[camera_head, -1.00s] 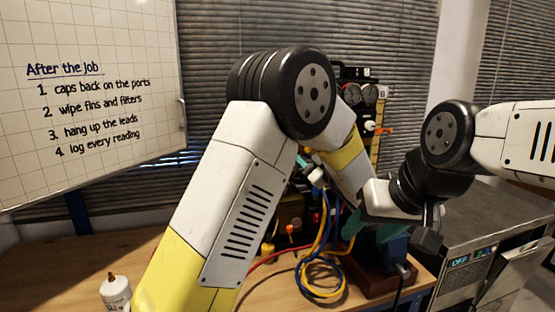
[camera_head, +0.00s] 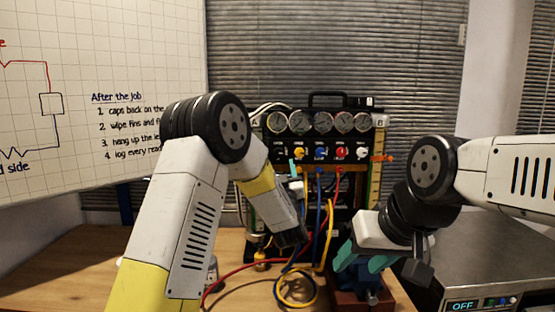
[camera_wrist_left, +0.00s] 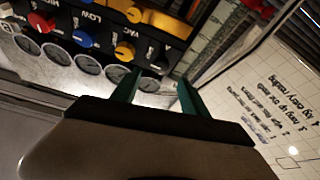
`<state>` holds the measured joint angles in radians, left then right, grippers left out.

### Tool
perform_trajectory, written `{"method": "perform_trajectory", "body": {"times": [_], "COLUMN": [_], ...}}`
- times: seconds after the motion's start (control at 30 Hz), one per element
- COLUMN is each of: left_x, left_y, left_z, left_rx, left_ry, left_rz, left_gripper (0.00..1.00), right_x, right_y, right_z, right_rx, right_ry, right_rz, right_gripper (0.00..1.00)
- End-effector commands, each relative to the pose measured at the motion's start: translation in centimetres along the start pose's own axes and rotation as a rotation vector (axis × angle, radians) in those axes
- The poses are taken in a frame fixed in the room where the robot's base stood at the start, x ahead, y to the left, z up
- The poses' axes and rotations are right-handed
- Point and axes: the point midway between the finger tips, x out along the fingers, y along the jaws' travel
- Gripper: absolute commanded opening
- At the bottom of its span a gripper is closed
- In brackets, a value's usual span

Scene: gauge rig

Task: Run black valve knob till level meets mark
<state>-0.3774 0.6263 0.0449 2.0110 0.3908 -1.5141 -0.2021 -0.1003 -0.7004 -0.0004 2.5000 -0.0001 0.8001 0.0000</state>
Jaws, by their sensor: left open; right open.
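The gauge rig (camera_head: 318,133) stands on the bench with a row of gauges above a row of coloured knobs. In the left wrist view a dark, seemingly black knob (camera_wrist_left: 158,55) sits beside the yellow knob (camera_wrist_left: 124,51), just beyond my left fingertips; contact is unclear. My left gripper (camera_wrist_left: 160,79) is open with teal fingers; in the head view it is in front of the rig's left side, partly hidden by my arm. A level column with an orange marker (camera_head: 383,158) is on the rig's right side; the liquid level is unclear. My right gripper (camera_head: 360,264) is open, low before the rig.
Yellow, blue and red hoses (camera_head: 298,288) loop on the wooden bench (camera_head: 110,268) before the rig. A grey unit with an OFF display (camera_head: 465,304) is at the right. A whiteboard (camera_head: 60,140) is at the left. Bare bench shows at the left.

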Motion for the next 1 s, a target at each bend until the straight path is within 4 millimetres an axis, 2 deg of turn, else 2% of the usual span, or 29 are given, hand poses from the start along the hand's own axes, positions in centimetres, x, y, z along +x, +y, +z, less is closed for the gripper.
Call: {"method": "perform_trajectory", "body": {"times": [0.17,0.6,0.77,1.0], "left_x": [0.7,7.0,7.9,8.0], "left_y": [-0.1,0.0,0.1,0.1], "left_z": [0.2,0.2,0.2,0.2], "left_rx": [0.022,0.020,0.020,0.020], "left_ry": [-0.005,-0.003,-0.003,-0.004], "left_rz": [0.025,0.023,0.023,0.023], "left_gripper": [0.52,0.52,0.52,0.52], "right_x": [0.0,0.0,0.0,0.0], "right_y": [0.0,0.0,0.0,0.0], "right_z": [0.0,0.0,0.0,0.0], "right_rx": [0.000,0.000,0.000,0.000], "right_ry": [0.000,0.000,0.000,0.000], "right_rz": [0.000,0.000,0.000,0.000], "right_gripper": [0.52,0.52,0.52,0.52]}}
